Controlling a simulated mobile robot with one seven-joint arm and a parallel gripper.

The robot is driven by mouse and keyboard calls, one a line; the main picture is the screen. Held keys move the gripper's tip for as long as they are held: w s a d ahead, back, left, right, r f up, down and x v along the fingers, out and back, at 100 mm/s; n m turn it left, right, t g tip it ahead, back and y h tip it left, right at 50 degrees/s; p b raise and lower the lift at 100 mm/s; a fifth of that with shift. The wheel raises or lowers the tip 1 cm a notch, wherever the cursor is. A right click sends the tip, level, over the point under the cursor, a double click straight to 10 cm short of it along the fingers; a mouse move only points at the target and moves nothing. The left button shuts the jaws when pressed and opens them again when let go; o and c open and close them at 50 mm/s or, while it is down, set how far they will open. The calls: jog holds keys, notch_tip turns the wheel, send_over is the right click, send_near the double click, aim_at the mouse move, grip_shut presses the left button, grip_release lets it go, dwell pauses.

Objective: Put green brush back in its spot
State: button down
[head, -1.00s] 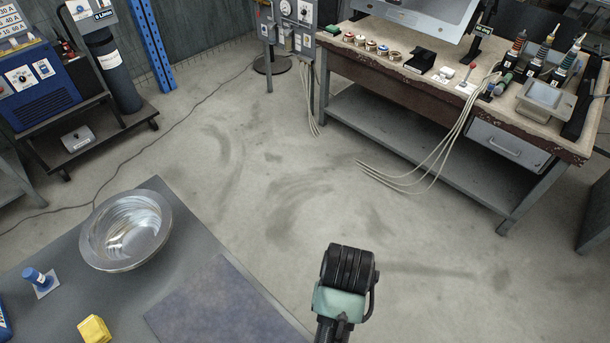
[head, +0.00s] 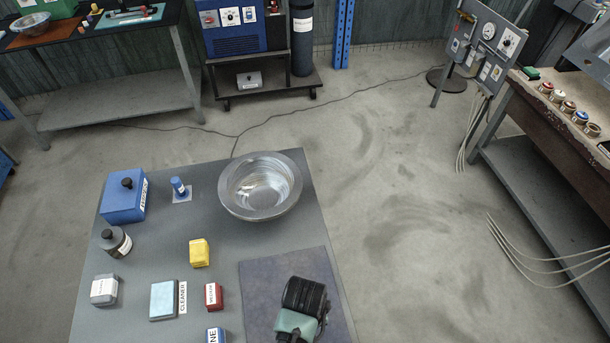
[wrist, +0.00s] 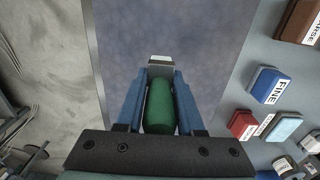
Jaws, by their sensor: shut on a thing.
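The green brush (wrist: 159,106) is held between the two blue fingers of my gripper (wrist: 163,80) in the wrist view. Its rounded green handle is toward the palm, and a pale block shows at its far end. My gripper is shut on it above a dark blue-grey mat (wrist: 205,30). In the head view my black and teal wrist is over the same mat (head: 258,290), and it hides the fingers and the brush. No clearly marked brush spot shows in these views.
The grey table holds a metal bowl (head: 260,186), a blue box (head: 124,202), a dark bottle (head: 115,242), a yellow block (head: 199,253), a red block (head: 213,297) and a pale blue block (head: 163,300). A workbench (head: 560,140) stands at the right. Open floor lies between.

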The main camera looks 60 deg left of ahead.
jog(key=shift+f, duration=2.3)
jog(key=shift+f, duration=0.25)
jog(key=c, duration=0.5)
grip_release()
jog(key=shift+r, duration=0.1)
jog(key=shift+r, duration=0.1)
